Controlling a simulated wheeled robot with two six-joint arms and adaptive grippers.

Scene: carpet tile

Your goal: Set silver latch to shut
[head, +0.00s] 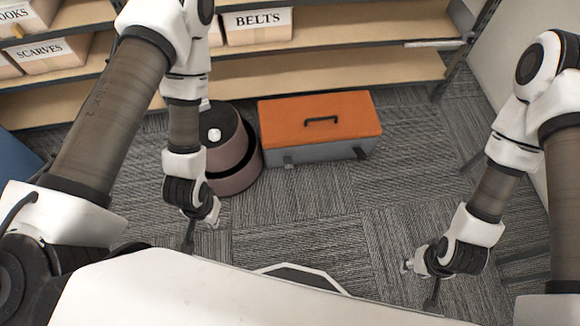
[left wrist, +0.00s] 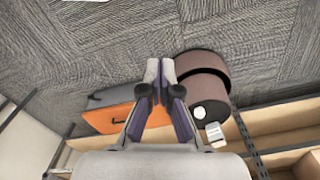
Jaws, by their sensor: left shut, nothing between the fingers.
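A toolbox with an orange lid (head: 345,105) and a grey body (head: 325,153) stands on the carpet in the head view, its lid down. Two small grey latches show on its front, a left latch (head: 288,160) and a right latch (head: 360,153). I cannot tell which is silver or how either is set. My left gripper (head: 188,242) points down, in front and left of the toolbox, apart from it. In the left wrist view its fingers (left wrist: 159,68) are together and empty, with the toolbox (left wrist: 108,118) partly behind them. My right gripper (head: 432,297) hangs front right of the toolbox; its finger gap is unclear.
A round brown container (head: 228,150) stands close left of the toolbox; it also shows in the left wrist view (left wrist: 203,85). Behind is a wooden shelf (head: 330,70) with labelled boxes, one reading BELTS (head: 258,28). The carpet (head: 330,215) in front of the toolbox is clear.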

